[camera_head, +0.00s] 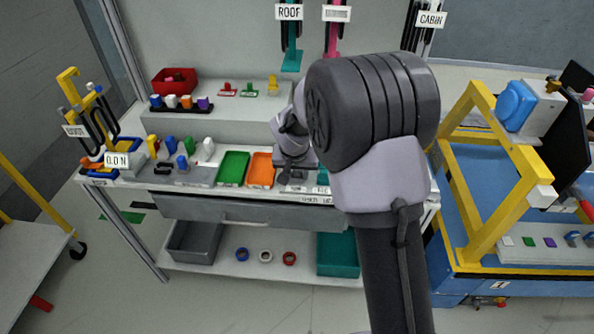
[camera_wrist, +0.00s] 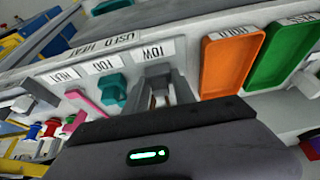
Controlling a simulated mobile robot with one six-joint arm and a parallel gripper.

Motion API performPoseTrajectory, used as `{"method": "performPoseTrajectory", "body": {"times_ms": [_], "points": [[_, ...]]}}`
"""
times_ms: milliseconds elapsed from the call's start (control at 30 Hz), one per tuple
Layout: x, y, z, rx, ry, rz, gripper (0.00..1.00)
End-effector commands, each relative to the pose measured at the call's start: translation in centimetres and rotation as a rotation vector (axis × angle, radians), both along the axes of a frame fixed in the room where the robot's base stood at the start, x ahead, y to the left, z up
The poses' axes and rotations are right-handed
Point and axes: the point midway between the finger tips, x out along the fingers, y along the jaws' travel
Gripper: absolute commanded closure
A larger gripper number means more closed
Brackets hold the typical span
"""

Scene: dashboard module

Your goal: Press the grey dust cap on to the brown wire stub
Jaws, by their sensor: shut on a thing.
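My gripper (camera_wrist: 165,90) is at the front of the bench, right of the orange tray in the head view. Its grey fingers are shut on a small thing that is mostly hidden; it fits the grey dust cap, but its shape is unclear. A narrow brownish and pale patch (camera_wrist: 184,93) shows between the fingers in the wrist view. It may be the brown wire stub; I cannot tell whether cap and stub touch.
The orange tray (camera_wrist: 230,62) and green tray (camera_wrist: 284,56) lie close beside the gripper. Teal (camera_wrist: 112,88) and pink (camera_wrist: 88,103) pieces with labels stand on its other side. A raised shelf (camera_head: 225,120) with small parts is behind; a yellow frame (camera_head: 470,200) stands right.

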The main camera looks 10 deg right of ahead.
Motion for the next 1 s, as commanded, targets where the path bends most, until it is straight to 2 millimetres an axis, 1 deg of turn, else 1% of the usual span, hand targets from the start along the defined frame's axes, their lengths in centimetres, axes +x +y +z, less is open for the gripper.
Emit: {"method": "performPoseTrajectory", "body": {"times_ms": [33, 67, 100, 167, 200, 467, 567, 667, 767, 900, 1000], "points": [[0.0, 0.0, -0.2, 0.0, 0.0, 0.0, 1.0], [0.0, 0.0, -0.1, 0.0, 0.0, 0.0, 0.65], [0.0, 0.0, -0.1, 0.0, 0.0, 0.0, 0.57], [0.0, 0.0, -0.1, 0.0, 0.0, 0.0, 0.45], [0.0, 0.0, -0.1, 0.0, 0.0, 0.0, 0.43], [0.0, 0.0, 0.0, 0.0, 0.0, 0.0, 0.43], [-0.2, 0.1, 0.7, 0.0, 0.0, 0.0, 0.43], [-0.9, 0.3, 2.7, 0.001, 0.0, 0.0, 0.43], [-1.9, 0.7, 5.5, 0.001, -0.002, 0.002, 0.43], [-3.6, 1.2, 10.0, 0.001, -0.002, -0.001, 0.43], [-4.7, 1.6, 12.7, 0.001, -0.002, 0.001, 0.43]]}}
